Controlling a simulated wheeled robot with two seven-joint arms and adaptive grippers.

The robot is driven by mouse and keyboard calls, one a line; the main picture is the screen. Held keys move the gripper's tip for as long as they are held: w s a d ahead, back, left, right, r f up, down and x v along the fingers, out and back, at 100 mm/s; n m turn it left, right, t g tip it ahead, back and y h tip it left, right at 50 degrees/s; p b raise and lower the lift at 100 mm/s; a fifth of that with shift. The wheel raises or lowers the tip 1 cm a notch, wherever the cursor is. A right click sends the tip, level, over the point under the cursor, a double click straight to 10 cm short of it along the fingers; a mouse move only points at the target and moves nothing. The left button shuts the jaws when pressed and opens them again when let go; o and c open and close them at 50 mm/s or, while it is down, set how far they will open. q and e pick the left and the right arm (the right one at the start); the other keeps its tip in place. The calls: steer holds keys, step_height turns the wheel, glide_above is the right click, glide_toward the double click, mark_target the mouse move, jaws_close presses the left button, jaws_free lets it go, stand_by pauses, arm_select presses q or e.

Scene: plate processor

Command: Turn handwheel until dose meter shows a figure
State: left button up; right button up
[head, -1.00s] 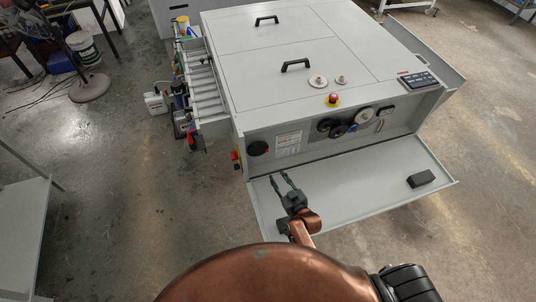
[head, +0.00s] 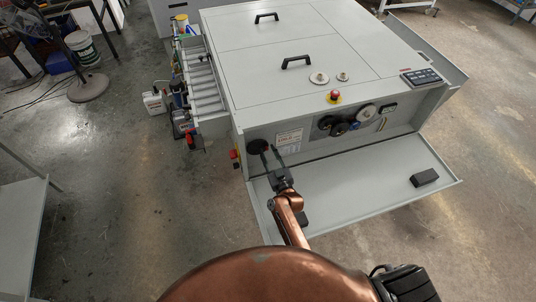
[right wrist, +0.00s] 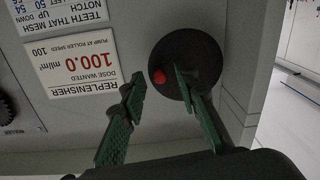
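The handwheel is a black disc (head: 258,146) at the left end of the machine's front panel. In the right wrist view the disc (right wrist: 190,50) carries a red knob (right wrist: 159,77) near its rim. My right gripper (head: 270,153) is in front of the panel, beside and partly over the disc. In the right wrist view its green fingers (right wrist: 157,82) are apart, with the red knob in the gap; contact cannot be told. A placard (right wrist: 82,62) beside the disc reads dose wanted 100.0, upside down. No dose meter reading is legible. My left gripper is out of view.
A red button (head: 334,97) is on top. The fold-down shelf (head: 365,190) below holds a black block (head: 424,178); the rest of it is mostly bare.

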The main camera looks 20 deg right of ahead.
mark_target(264, 150)
steer(key=shift+c, duration=0.4)
jaws_close()
steer(key=shift+f+m, duration=0.1)
steer(key=shift+m, duration=0.2)
steer(key=f+m, duration=0.1)
steer(key=m, duration=0.2)
steer(key=m+b, duration=0.1)
steer(key=m, duration=0.2)
steer(key=a+f+m, duration=0.1)
steer(key=m, duration=0.1)
steer(key=shift+f+m+b, duration=0.3)
steer(key=shift+m+b, duration=0.05)
steer(key=shift+m, duration=0.05)
steer(key=shift+a+f+m, duration=0.1)
steer(key=shift+a+m, duration=0.1)
steer(key=shift+m, duration=0.4)
steer(key=shift+a+f+m, duration=0.1)
steer(key=shift+a+m, duration=0.05)
steer(key=shift+m, duration=0.45)
